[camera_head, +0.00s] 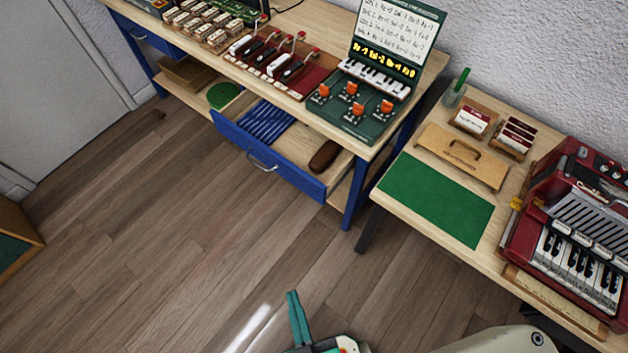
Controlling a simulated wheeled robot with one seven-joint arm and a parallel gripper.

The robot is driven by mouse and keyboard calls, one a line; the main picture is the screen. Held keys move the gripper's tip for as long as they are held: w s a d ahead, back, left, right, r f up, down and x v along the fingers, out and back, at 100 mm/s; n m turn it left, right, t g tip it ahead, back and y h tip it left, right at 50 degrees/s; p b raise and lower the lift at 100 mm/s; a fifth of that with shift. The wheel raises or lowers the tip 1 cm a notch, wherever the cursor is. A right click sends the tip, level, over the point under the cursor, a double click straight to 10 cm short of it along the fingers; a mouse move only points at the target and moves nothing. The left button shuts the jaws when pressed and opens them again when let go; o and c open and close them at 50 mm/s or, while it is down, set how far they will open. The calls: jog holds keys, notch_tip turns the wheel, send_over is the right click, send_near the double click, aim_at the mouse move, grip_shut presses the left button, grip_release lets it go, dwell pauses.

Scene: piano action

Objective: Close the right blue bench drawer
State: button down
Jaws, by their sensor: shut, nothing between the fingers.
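The right blue bench drawer (265,160) stands pulled out under the wooden bench top (222,55), with its metal handle on the blue front. Inside it lie a blue ribbed item (264,122) and a dark brown rounded item (325,156). My gripper (293,296) shows at the bottom of the head view, with green fingers shut and empty. It is in front of the drawer, over the floor, and well apart from it.
A second table (385,198) with a green mat (437,199) and a red accordion (570,225) stands at the right. A dark table leg (370,229) and a blue bench leg (355,196) are beside the drawer. The wooden floor (150,240) in front is clear.

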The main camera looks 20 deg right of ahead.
jog(key=w+a+f+n+g, duration=0.2)
jog(key=f+n, duration=0.2)
jog(key=f, duration=0.5)
jog(key=w+a+f+n+g, duration=0.2)
jog(key=f+n, duration=0.2)
jog(key=f, duration=0.4)
jog(key=n+h, duration=1.5)
jog(key=n, duration=0.1)
send_near(309, 185)
jog(key=x, duration=0.6)
jog(key=shift+d, duration=0.25)
jog(key=shift+w, duration=0.15)
